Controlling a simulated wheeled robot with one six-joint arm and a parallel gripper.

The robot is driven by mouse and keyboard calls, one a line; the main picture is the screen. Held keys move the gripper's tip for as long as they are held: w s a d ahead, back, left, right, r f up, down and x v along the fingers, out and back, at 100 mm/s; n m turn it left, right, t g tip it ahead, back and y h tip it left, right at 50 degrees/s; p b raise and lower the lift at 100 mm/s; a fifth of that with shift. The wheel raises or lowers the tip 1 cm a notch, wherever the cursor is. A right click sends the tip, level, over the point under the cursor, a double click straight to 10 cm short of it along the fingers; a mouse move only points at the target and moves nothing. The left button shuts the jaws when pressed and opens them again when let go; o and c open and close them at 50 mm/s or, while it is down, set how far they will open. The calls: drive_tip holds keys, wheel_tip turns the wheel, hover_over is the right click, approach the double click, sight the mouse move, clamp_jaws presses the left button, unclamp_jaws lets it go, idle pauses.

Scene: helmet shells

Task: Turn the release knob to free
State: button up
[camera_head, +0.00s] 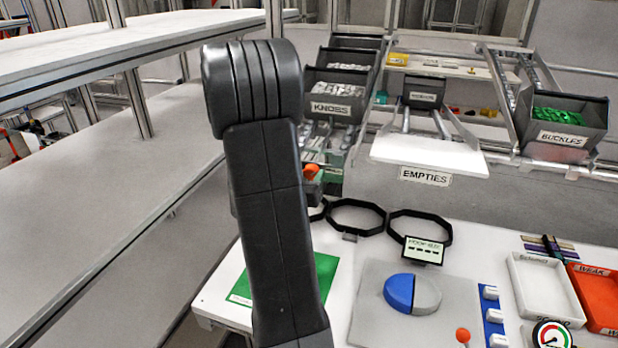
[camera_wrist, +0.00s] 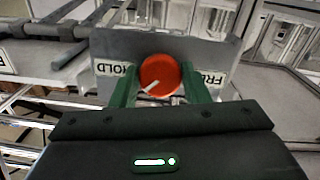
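The release knob (camera_wrist: 160,75) is a round orange-red knob with a white pointer line, on a grey plate (camera_wrist: 223,50). The line slants to the lower left in the wrist view. An upside-down HOLD label (camera_wrist: 117,71) is left of the knob and a partly hidden FREE label (camera_wrist: 213,77) is right of it. My gripper (camera_wrist: 160,83) has one green finger on each side of the knob, very close to its edges. Whether the fingers press on it is unclear. In the head view, an orange part (camera_head: 312,171) shows beside my arm, which hides most of that area.
A white table (camera_head: 480,245) carries black hoops (camera_head: 356,231), a blue-and-grey disc (camera_head: 412,294), a white tray (camera_head: 545,285) and an orange tray (camera_head: 598,295). Bins of knobs (camera_head: 333,107) and buckles (camera_head: 560,138) stand behind. Long white shelves (camera_head: 110,190) run along the left.

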drive_tip(key=shift+n, duration=0.5)
drive_tip(key=shift+n+h+p, duration=0.8)
drive_tip(key=shift+n, duration=0.4)
drive_tip(key=shift+n+h+p, duration=0.6)
drive_tip(key=shift+n+p, duration=0.05)
drive_tip(key=shift+n, duration=1.35)
drive_tip(key=shift+n+h+p, duration=0.35)
drive_tip(key=shift+n+h, duration=0.15)
drive_tip(key=shift+n, duration=1.7)
drive_tip(key=shift+n+t, duration=0.4)
drive_tip(key=shift+n, duration=1)
drive_tip(key=shift+f+n, duration=0.1)
drive_tip(key=shift+n, duration=0.5)
drive_tip(key=o, duration=1)
drive_tip(key=shift+c, duration=0.2)
drive_tip(key=shift+a, duration=0.1)
